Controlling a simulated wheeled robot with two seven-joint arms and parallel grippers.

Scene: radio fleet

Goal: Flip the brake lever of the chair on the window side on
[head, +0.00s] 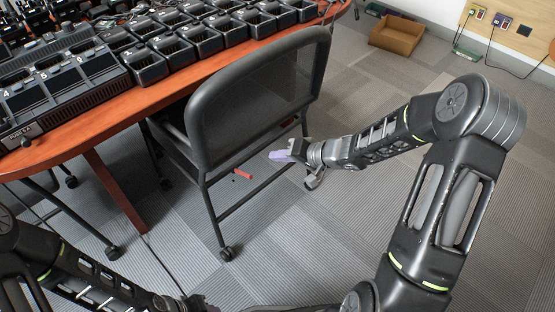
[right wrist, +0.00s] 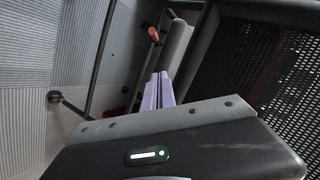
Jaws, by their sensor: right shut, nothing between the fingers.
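The chair (head: 262,85) has a dark mesh back and a black frame on casters, and stands at the table's edge. A red lever (head: 243,174) shows low by its frame, under the seat. In the right wrist view a red-orange lever tip (right wrist: 153,34) shows beyond the fingers, apart from them; I cannot tell whether it is the same one. My right gripper (head: 280,155), with lilac fingers, is beside the chair's back, to the right of the red lever. Its fingers (right wrist: 157,92) are shut and empty.
A reddish wooden table (head: 95,128) carries several black radio chargers (head: 75,75). A brown open box (head: 397,34) is on the floor by the far wall. Grey carpet (head: 345,215) is clear to the right of the chair.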

